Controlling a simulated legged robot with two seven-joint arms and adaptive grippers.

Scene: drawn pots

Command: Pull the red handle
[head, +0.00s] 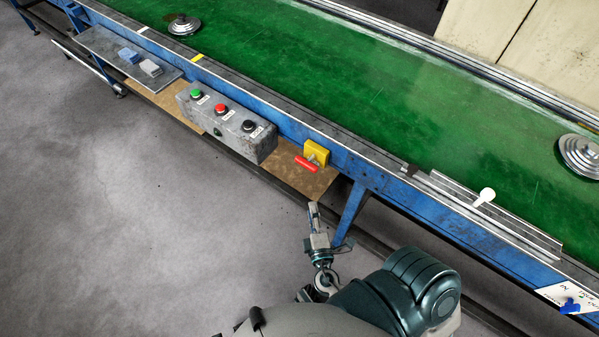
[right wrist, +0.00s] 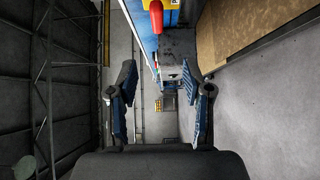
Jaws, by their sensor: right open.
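The red handle (head: 306,164) sticks out from a yellow block (head: 316,152) on the blue side of the conveyor. In the right wrist view the red handle (right wrist: 157,18) shows at the top, beyond the fingertips and above the gap between them. My right gripper (head: 316,215) is below and a little right of the handle in the head view, apart from it. In the right wrist view its two fingers (right wrist: 160,85) stand wide apart with nothing between them. My left gripper is not in view.
A grey button box (head: 225,122) with green, red and black buttons is left of the handle. The green conveyor belt (head: 330,75) carries stepped metal discs (head: 183,25). A blue leg (head: 350,212) stands close to my right gripper. Open grey floor (head: 120,220) lies at left.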

